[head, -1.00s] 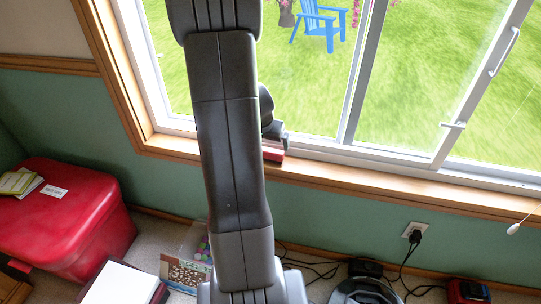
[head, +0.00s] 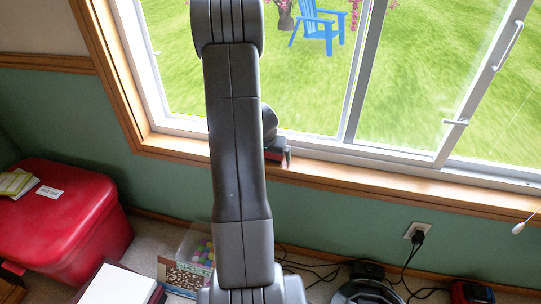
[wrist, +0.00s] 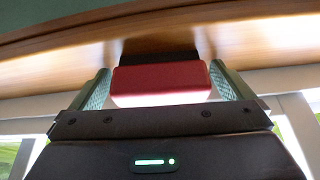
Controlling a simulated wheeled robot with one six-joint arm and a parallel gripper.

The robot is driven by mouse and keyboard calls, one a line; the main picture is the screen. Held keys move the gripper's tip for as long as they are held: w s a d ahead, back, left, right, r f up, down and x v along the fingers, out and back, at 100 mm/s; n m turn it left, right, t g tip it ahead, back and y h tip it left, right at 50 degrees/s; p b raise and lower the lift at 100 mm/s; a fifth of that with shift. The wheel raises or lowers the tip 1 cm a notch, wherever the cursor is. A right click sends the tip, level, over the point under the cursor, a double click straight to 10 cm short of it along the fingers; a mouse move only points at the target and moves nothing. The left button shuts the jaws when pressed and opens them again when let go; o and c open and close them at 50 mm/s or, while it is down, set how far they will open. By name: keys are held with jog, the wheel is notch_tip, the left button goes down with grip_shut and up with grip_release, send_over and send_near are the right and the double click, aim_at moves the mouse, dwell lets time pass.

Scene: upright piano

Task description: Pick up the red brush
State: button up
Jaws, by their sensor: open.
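The red brush (wrist: 160,80) lies on the wooden window sill, with a dark part along its far side in the wrist view. In the head view only a little of the red brush (head: 275,155) shows beneath my gripper (head: 279,154). In the wrist view my gripper (wrist: 163,82) is open, with one green-grey finger on each side of the brush. A small gap seems to show at the left finger. The right finger is very close to the brush, and I cannot tell whether it touches.
The window frame (head: 370,158) rises just behind the sill (head: 400,191). A red storage box (head: 75,215) stands at the lower left. A bin of colourful balls (head: 200,250), cables and an outlet (head: 418,232) are below. The sill to the right is clear.

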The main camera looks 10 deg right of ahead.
jog(key=shift+c, duration=0.4)
jog(key=c, duration=0.8)
notch_tip(320, 180, up, 10)
jog(key=p, duration=0.4)
